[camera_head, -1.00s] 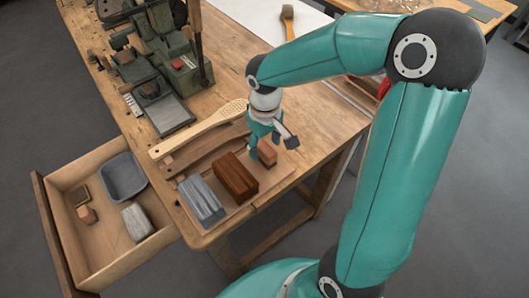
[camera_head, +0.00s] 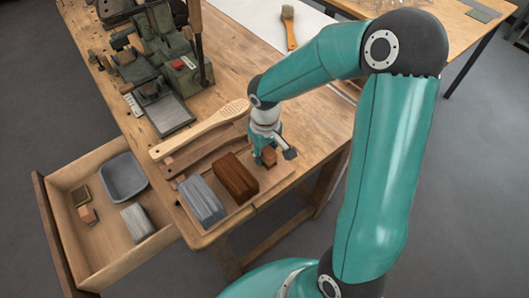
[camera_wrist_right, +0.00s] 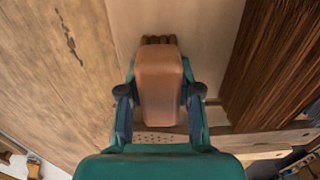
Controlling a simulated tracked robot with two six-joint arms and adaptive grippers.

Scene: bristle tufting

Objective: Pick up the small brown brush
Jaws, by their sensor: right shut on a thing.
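The small brown brush (camera_head: 270,158) is at the right end of the wooden tray (camera_head: 239,207). In the right wrist view, its smooth brown block (camera_wrist_right: 160,75) points toward the palm, with dark tufts showing at its far end. My right gripper (camera_head: 267,154) reaches down over it. In the right wrist view, the gripper's fingers (camera_wrist_right: 160,92) press on both sides of the block, shut on it. I cannot tell whether the brush is clear of the tray. My left gripper is not in view.
A dark brown bristle bundle (camera_head: 236,178) and a grey one (camera_head: 202,199) lie left of the brush. A long wooden brush (camera_head: 205,127) lies behind. A green machine (camera_head: 155,60) stands at the back left. An open drawer (camera_head: 105,245) juts out at the left.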

